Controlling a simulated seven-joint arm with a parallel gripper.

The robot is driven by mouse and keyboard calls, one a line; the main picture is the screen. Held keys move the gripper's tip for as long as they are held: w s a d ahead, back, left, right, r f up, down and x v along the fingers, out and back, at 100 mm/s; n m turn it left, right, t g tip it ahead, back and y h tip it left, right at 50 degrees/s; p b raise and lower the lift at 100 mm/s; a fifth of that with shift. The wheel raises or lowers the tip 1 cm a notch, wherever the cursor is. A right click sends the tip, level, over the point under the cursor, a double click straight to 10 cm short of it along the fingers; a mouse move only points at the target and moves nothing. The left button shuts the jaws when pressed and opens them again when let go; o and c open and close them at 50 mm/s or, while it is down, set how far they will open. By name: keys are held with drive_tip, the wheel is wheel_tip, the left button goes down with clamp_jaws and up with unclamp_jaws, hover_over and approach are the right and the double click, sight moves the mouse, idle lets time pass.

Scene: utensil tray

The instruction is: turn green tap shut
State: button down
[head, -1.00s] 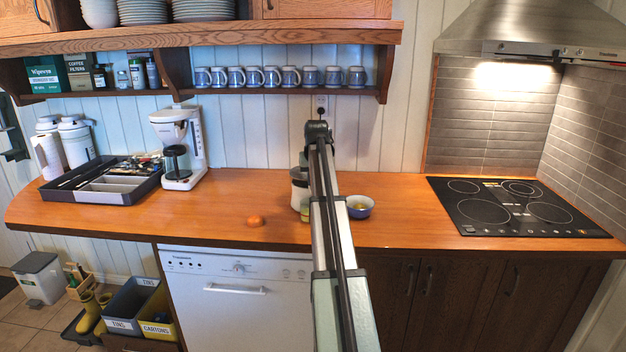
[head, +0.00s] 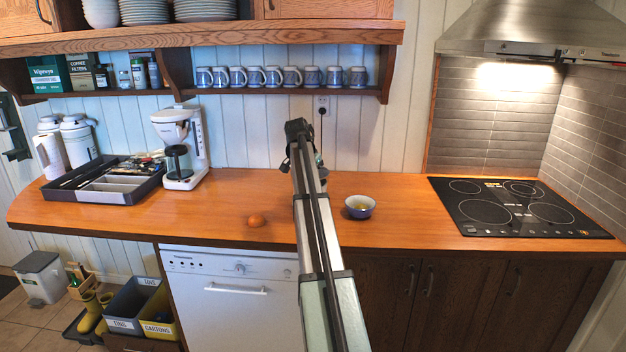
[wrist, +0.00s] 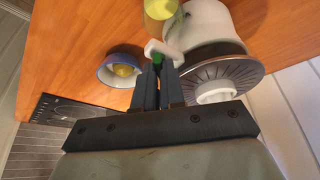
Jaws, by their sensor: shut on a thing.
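In the wrist view my gripper (wrist: 158,72) is shut on the green tap (wrist: 157,60), a small piece mostly hidden between the fingertips. A white bar-shaped part (wrist: 165,52) sits right at the tips. The white appliance (wrist: 208,25) with a ribbed grey disc (wrist: 215,78) stands just to the right of the fingers. A glass with yellow-green liquid (wrist: 160,10) stands just beyond the tips. In the head view my arm hides the tap, the appliance and the glass.
A bowl with yellow contents (head: 359,206) stands right of my arm; it also shows in the wrist view (wrist: 121,71). An orange-brown egg-like thing (head: 256,220) lies on the counter (head: 225,190) to the left. The cooktop (head: 515,208) is at the right.

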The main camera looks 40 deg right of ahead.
drive_tip(key=m, duration=0.1)
drive_tip(key=m+g, duration=0.1)
drive_tip(key=m, duration=0.2)
drive_tip(key=shift+w+m+g, duration=0.3)
drive_tip(key=shift+g, duration=0.1)
drive_tip(key=m, duration=0.2)
drive_tip(key=m+g, duration=0.1)
drive_tip(key=m, duration=0.1)
drive_tip(key=shift+w+d+g, duration=0.1)
drive_tip(key=shift+g, duration=0.2)
drive_tip(key=shift+m+y, duration=0.3)
drive_tip(key=c, duration=1.2)
unclamp_jaws()
drive_tip(key=v, duration=1.3)
drive_tip(key=shift+r, duration=0.35)
drive_tip(key=shift+w, duration=0.1)
